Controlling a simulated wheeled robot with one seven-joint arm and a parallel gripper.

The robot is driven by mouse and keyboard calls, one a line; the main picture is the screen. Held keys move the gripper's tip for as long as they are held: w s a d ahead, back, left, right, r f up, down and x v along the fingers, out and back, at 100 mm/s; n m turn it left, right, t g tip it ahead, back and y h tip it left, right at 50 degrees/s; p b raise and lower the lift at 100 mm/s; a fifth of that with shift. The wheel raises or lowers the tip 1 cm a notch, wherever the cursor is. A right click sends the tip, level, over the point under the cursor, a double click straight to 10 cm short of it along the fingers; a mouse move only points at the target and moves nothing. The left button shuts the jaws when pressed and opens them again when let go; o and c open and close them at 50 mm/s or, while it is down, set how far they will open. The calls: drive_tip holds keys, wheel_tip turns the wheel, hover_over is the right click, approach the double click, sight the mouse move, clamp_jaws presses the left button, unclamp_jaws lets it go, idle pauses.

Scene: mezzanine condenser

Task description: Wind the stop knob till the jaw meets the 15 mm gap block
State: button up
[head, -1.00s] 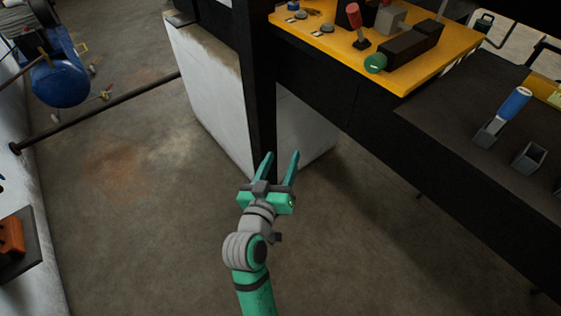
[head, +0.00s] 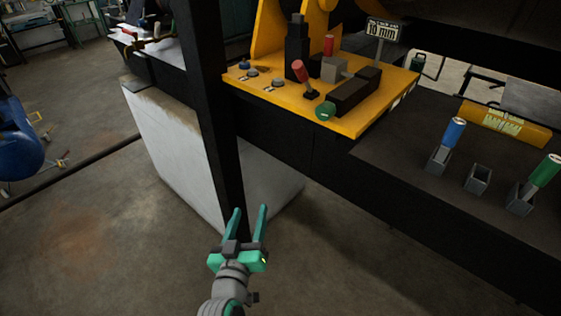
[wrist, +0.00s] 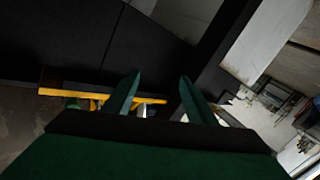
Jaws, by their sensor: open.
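A round green knob (head: 325,112), which looks like the stop knob, sits at the near end of a black block (head: 352,94) on the yellow machine bed (head: 352,127). A grey block (head: 334,69), possibly the jaw, stands behind it. I cannot tell which piece is the 15 mm gap block; blue-handled (head: 455,133) and green-handled (head: 545,171) pieces stand in grey holders on the right. My gripper (head: 250,209) is open and empty, low over the floor and well below the knob, apart from everything. The wrist view shows its two spread fingers (wrist: 159,80).
A black post (head: 215,100) rises just behind my gripper in the head view. A red-topped lever (head: 302,76) leans near the knob. A sign (head: 383,29) reads 10 mm. An empty grey holder (head: 478,178) stands on the dark bench (head: 420,190). Open floor lies left.

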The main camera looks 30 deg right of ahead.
drive_tip(key=w+d+r+m+g+h, duration=0.35)
drive_tip(key=d+r, duration=0.25)
drive_tip(key=r, duration=0.4)
drive_tip(key=m+g+h, duration=0.4)
drive_tip(key=m+g, duration=0.1)
drive_tip(key=m, duration=0.2)
approach(322, 115)
drive_tip(key=shift+t, duration=0.25)
drive_tip(key=x, duration=1)
drive_tip(key=shift+d, duration=0.2)
drive_tip(key=shift+f, duration=0.1)
drive_tip(key=c, duration=1)
drive_tip(key=shift+c, duration=0.2)
